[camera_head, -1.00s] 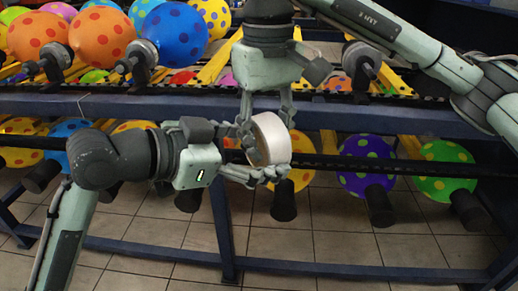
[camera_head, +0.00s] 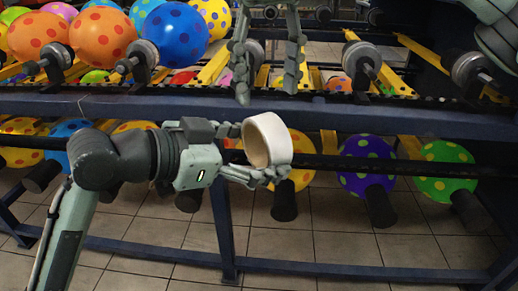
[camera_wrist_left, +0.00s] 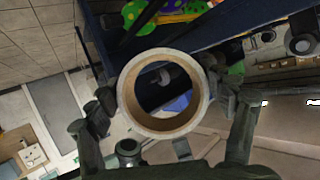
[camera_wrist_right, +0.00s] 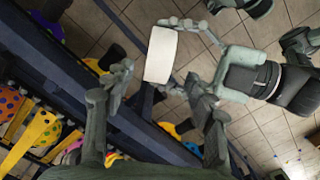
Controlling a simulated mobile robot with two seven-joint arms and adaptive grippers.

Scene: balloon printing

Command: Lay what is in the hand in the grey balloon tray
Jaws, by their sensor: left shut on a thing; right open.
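A roll of wide white tape (camera_head: 279,138) with a tan hollow core is held in my left gripper (camera_head: 261,154), its open end partly facing the head camera. In the left wrist view the tape roll (camera_wrist_left: 127,98) shows as a ring between the fingers. My right gripper (camera_head: 266,92) is open and empty, just above the roll and apart from it, fingers pointing down. In the right wrist view the tape roll (camera_wrist_right: 161,54) sits beyond the open right fingers (camera_wrist_right: 157,78). I cannot make out a grey balloon tray in any view.
A dark blue rack beam (camera_head: 400,116) runs across behind my grippers. Spotted balloons, such as a blue one (camera_head: 175,36) and an orange one (camera_head: 102,40), fill the upper left. A purple balloon (camera_head: 367,163) and a green one (camera_head: 446,172) are below. Tiled floor (camera_head: 330,240) is open underneath.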

